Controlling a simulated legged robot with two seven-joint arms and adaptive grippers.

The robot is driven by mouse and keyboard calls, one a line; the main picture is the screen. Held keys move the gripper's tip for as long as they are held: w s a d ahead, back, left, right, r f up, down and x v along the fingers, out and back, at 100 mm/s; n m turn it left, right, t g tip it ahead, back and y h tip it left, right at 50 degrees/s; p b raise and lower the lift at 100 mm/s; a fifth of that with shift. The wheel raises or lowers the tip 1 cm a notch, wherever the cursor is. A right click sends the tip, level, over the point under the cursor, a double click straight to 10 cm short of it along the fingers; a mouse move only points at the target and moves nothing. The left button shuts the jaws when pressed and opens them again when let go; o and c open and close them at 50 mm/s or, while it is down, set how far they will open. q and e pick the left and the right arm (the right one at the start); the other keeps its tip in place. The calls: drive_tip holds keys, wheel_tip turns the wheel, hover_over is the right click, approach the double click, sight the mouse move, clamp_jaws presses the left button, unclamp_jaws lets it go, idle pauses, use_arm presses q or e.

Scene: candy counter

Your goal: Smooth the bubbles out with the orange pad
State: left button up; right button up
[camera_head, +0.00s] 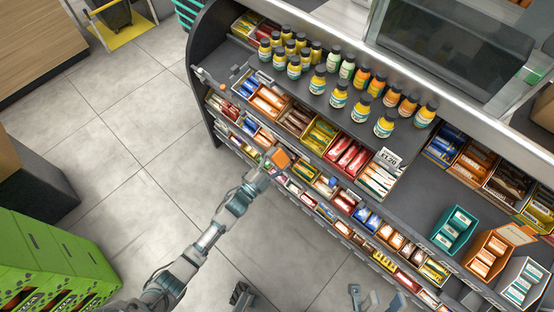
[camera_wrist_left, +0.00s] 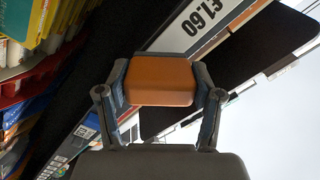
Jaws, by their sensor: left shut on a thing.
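My left gripper (camera_head: 268,164) is shut on the orange pad (camera_head: 281,158), at the front of the candy shelves. In the left wrist view the orange pad (camera_wrist_left: 160,80) sits between the two fingers (camera_wrist_left: 160,92). No bubbles can be made out. My right gripper (camera_head: 376,298) shows at the bottom edge of the head view, its fingers apart and empty, partly cut off.
The shelves hold several rows of candy bars. Bottles (camera_head: 338,94) stand on the upper counter near a "£1.20" card (camera_head: 389,158). Teal, orange and white boxes stand at the right. Green crates (camera_head: 40,262) are at lower left.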

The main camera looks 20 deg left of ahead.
use_arm(q)
drive_tip(key=shift+w+d, duration=0.1)
drive_tip(key=shift+w+d+r, duration=0.1)
drive_tip(key=shift+w+d, duration=0.1)
drive_tip(key=shift+d, duration=0.05)
drive_tip(key=shift+w, duration=0.4)
drive_tip(key=shift+r, duration=0.1)
drive_tip(key=shift+s+d+p, duration=0.1)
drive_tip(key=shift+s+d, duration=0.15)
drive_tip(key=shift+d, duration=0.35)
drive_tip(key=shift+s+d+p, duration=0.1)
drive_tip(key=shift+s+d, duration=0.15)
drive_tip(key=shift+d, duration=0.4)
drive_tip(key=shift+s+d+p, duration=0.1)
drive_tip(key=shift+s+d, duration=0.15)
drive_tip(key=shift+d, duration=0.35)
drive_tip(key=shift+w+d, duration=0.1)
drive_tip(key=shift+w+a, duration=0.25)
drive_tip(key=shift+a, duration=0.35)
drive_tip(key=shift+w+a+r, duration=0.1)
drive_tip(key=shift+w+a, duration=0.15)
drive_tip(key=shift+a, duration=0.35)
drive_tip(key=shift+w+a+r, duration=0.1)
drive_tip(key=shift+w+a, duration=0.15)
drive_tip(key=shift+a, duration=0.3)
drive_tip(key=shift+c, duration=0.9)
drive_tip(key=shift+w+a, duration=0.1)
drive_tip(key=shift+a, duration=0.1)
